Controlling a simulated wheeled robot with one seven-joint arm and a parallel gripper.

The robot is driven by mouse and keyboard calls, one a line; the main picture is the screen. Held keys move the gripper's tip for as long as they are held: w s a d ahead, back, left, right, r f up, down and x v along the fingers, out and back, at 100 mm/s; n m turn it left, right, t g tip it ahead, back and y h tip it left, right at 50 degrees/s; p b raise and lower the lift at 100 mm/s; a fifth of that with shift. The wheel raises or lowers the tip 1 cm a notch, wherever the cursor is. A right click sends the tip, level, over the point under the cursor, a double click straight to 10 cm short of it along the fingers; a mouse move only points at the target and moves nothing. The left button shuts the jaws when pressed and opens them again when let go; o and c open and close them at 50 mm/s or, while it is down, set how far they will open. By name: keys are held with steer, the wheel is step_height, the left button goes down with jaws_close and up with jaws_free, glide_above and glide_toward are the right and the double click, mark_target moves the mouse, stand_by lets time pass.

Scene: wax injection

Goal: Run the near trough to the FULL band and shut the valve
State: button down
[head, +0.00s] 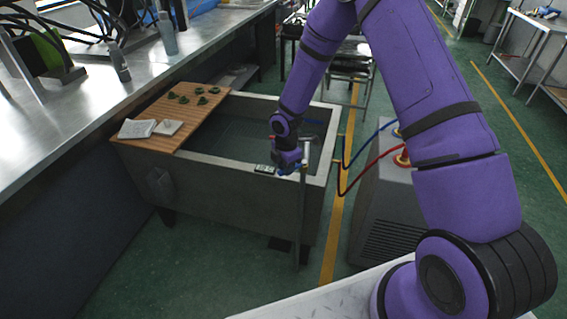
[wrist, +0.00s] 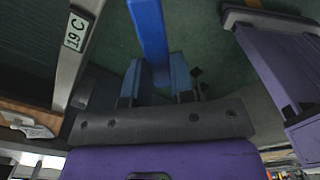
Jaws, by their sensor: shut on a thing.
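The near trough (head: 225,195) is a grey-walled basin with dark greenish liquid or floor (head: 245,130) inside; no FULL band can be read. A thin upright pipe (head: 300,225) stands at its near right corner. My gripper (head: 290,170) is at the top of this pipe, above the trough's rim. In the wrist view my gripper (wrist: 158,84) has its fingers closed around the end of a blue bar (wrist: 149,30), which looks like the valve lever. The valve body is largely hidden by my gripper in the head view, so its setting cannot be told.
A small label (wrist: 75,31) reading "19 C" is on the rim. A wooden board (head: 150,125) with green pieces and pale pads spans the trough's left end. A grey machine (head: 385,215) with red and blue hoses stands at right. A steel bench (head: 90,85) runs along the left.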

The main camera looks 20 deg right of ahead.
steer(key=shift+s+d+n, duration=0.35)
steer(key=shift+s+n, duration=0.2)
steer(key=shift+n, duration=0.5)
steer(key=shift+s+d+n, duration=0.4)
steer(key=shift+s+n, duration=0.2)
steer(key=shift+n, duration=0.5)
steer(key=shift+s+d+n, duration=0.35)
steer(key=shift+s+n, duration=0.2)
steer(key=shift+n, duration=0.5)
steer(key=c, duration=1)
jaws_free()
steer(key=shift+o, duration=0.2)
step_height(320, 180, up, 11)
steer(key=shift+f, duration=0.1)
